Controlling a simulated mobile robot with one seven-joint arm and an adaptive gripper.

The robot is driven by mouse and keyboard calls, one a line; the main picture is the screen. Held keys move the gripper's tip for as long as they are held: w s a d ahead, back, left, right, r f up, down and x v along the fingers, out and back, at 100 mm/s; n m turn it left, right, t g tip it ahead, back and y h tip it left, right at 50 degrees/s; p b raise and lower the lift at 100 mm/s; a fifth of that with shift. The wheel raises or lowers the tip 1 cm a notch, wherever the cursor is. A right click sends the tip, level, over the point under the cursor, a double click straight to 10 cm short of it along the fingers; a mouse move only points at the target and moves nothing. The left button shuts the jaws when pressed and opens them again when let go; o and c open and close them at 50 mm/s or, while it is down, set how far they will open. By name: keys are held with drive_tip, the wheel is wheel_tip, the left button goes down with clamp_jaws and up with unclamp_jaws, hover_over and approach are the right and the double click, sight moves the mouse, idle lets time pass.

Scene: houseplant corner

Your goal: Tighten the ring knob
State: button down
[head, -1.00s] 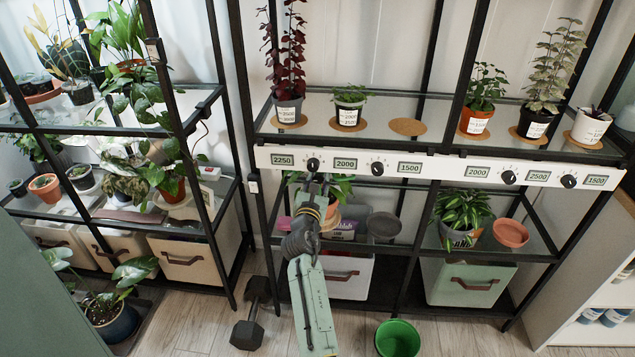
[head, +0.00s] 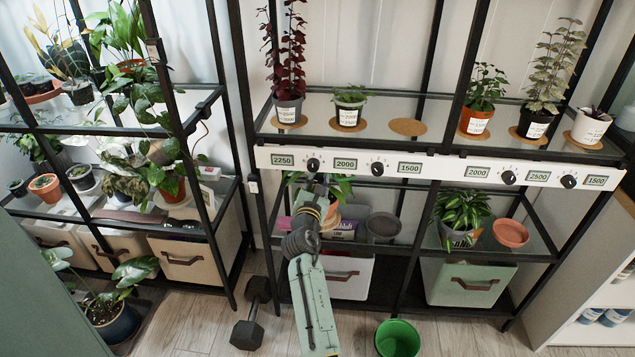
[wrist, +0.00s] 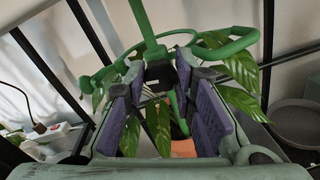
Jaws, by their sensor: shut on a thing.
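A green plant support with a ring (wrist: 232,48) and an upright stake (wrist: 142,22) fills the top of the wrist view. The black ring knob (wrist: 159,72) sits where stake and ring meet. My gripper (wrist: 162,70) has its purple-padded fingers on either side of the knob and is shut on it. Leaves (wrist: 240,68) hang around the fingers, and an orange pot (wrist: 183,148) shows below. In the head view my gripper (head: 321,183) is under the white label rail, at the plant (head: 341,187). My wrist hides much of the pot there, and the knob cannot be made out.
The white rail (head: 434,167) with black dials runs just above my gripper. Black shelf posts (head: 262,215) stand at the left. A grey saucer (head: 383,226) is on the shelf to the right. A dumbbell (head: 250,318) and green bucket (head: 397,338) are on the floor.

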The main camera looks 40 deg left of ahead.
drive_tip(key=m, duration=0.3)
drive_tip(key=shift+m, duration=0.3)
drive_tip(key=m, duration=0.3)
drive_tip(key=shift+g+b, duration=0.3)
drive_tip(key=shift+b, duration=0.1)
drive_tip(key=m+b, duration=0.1)
drive_tip(key=m, duration=0.3)
drive_tip(key=shift+d+f, duration=0.1)
drive_tip(key=m+b, duration=0.2)
drive_tip(key=m, duration=0.2)
drive_tip(key=shift+y, duration=0.3)
drive_tip(key=m+b, duration=0.3)
drive_tip(key=m, duration=0.3)
drive_tip(key=shift+f+g, duration=0.1)
drive_tip(key=shift+g, duration=0.2)
drive_tip(key=m+b, duration=0.3)
drive_tip(key=m, duration=0.2)
drive_tip(key=shift+m+y, duration=0.4)
drive_tip(key=c, duration=1.3)
unclamp_jaws()
drive_tip(key=shift+c, duration=0.2)
